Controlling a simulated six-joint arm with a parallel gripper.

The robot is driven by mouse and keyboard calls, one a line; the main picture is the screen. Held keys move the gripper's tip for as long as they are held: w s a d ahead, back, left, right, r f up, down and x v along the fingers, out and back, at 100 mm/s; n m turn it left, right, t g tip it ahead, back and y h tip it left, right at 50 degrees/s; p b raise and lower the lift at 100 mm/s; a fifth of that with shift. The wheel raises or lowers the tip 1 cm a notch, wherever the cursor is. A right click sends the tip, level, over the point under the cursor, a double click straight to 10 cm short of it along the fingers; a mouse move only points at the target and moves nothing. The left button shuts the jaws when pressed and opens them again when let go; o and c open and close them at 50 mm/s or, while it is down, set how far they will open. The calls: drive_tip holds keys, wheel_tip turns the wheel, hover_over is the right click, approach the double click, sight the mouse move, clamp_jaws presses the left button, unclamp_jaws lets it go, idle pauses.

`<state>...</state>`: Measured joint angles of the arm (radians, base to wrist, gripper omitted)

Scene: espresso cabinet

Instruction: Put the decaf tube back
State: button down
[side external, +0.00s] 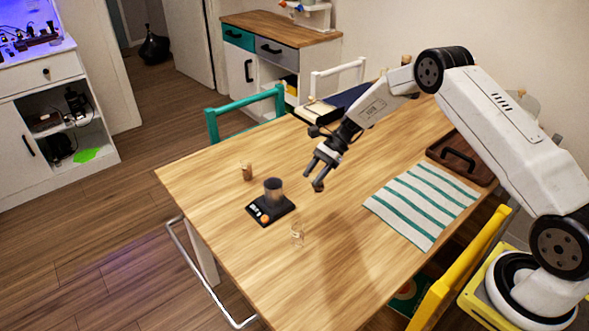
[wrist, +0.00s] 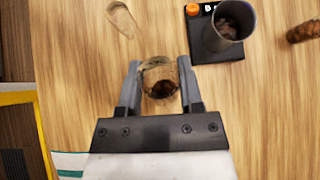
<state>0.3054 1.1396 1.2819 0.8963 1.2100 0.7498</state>
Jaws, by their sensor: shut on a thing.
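My gripper (side external: 316,172) is shut on a small clear glass tube in the wrist view (wrist: 160,77), with dark brown beans inside it. The two fingers press on the tube's sides. In the side view the gripper is above the table, with a small brown end of the tube (side external: 318,186) below the fingers. I cannot read a label, so I cannot tell whether this is the decaf tube. A clear, empty-looking tube (side external: 297,234) is nearer the front.
A black scale (side external: 261,218) with an orange knob carries a dark grey cup (side external: 273,192); in the wrist view the cup (wrist: 234,22) holds some brown grounds or beans. A striped cloth (side external: 421,203) and a brown tray (side external: 460,165) lie to the right. Bare wood surrounds the scale.

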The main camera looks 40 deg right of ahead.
drive_tip(key=s+r+m+t+y, duration=0.1)
drive_tip(key=s+r+m+t, duration=0.1)
drive_tip(key=s, duration=0.8)
drive_tip(key=s+a+r+m+t, duration=0.1)
drive_tip(key=s+r+m+t, duration=0.1)
drive_tip(key=s, duration=0.8)
drive_tip(key=shift+a+r+m+t+y, duration=0.2)
drive_tip(key=shift+r+m+t+y, duration=0.2)
drive_tip(key=shift+m+t, duration=0.6)
drive_tip(key=shift+f, duration=0.1)
drive_tip(key=w+f, duration=0.9)
drive_tip(key=w, duration=0.4)
drive_tip(key=shift+w+d+f, duration=0.15)
drive_tip(key=shift+w+d, duration=0.05)
drive_tip(key=shift+d, duration=0.05)
drive_tip(key=shift+f, duration=0.15)
drive_tip(key=shift+w+f, duration=0.15)
drive_tip(key=shift+f, duration=0.7)
drive_tip(key=shift+w+f, duration=0.1)
drive_tip(key=shift+f, duration=0.75)
